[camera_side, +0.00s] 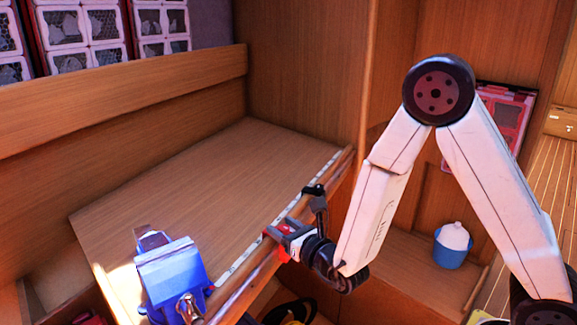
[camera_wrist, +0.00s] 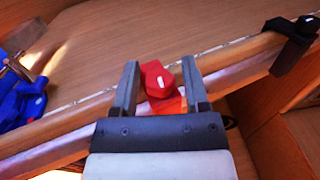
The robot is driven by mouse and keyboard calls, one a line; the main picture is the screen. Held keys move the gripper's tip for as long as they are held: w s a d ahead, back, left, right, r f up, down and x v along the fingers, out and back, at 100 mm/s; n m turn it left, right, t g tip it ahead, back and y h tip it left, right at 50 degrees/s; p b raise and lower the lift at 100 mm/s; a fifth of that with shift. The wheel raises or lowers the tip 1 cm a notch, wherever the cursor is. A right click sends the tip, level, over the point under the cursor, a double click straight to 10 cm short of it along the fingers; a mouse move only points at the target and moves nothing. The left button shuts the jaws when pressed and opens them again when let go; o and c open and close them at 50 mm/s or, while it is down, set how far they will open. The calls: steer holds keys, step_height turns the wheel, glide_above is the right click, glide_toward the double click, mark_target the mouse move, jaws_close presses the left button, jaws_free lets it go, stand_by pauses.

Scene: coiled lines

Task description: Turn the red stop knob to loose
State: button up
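The red stop knob (camera_wrist: 159,80) is at the wooden front rail of the bench, with a small pale mark on it. In the wrist view it lies between the two dark fingers of my gripper (camera_wrist: 160,64). The fingers stand apart, one on each side of the knob, with a narrow gap visible; I cannot tell whether either touches it. In the side view my gripper (camera_side: 283,237) is at the rail, and a bit of red shows by its fingers. I see no readable label for the knob's positions.
A blue vise (camera_side: 172,278) stands at the left end of the bench front. A black clamp-like piece (camera_side: 314,190) sits on the rail just right of my gripper. The wooden bench top (camera_side: 220,185) is clear. A blue tub (camera_side: 453,250) stands at the right.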

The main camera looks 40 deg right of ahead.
steer(key=shift+o, duration=0.2)
steer(key=shift+s+a, duration=0.15)
steer(key=shift+s, duration=1.1)
step_height(320, 180, up, 7)
steer(key=shift+s, duration=0.25)
steer(key=shift+f, duration=0.1)
steer(key=s+a+f+m+g+h, duration=0.1)
steer(key=f+m+h, duration=0.1)
steer(key=h, duration=0.1)
steer(key=s+a+f+m+g+h, duration=0.1)
steer(key=f+m+h, duration=0.1)
steer(key=h, duration=0.1)
steer(key=s+a+f+m+g+h, duration=0.1)
steer(key=a+f+m+h, duration=0.1)
steer(key=shift+s+f+h, duration=0.2)
steer(key=shift+f+h, duration=0.15)
steer(key=shift+h, duration=0.05)
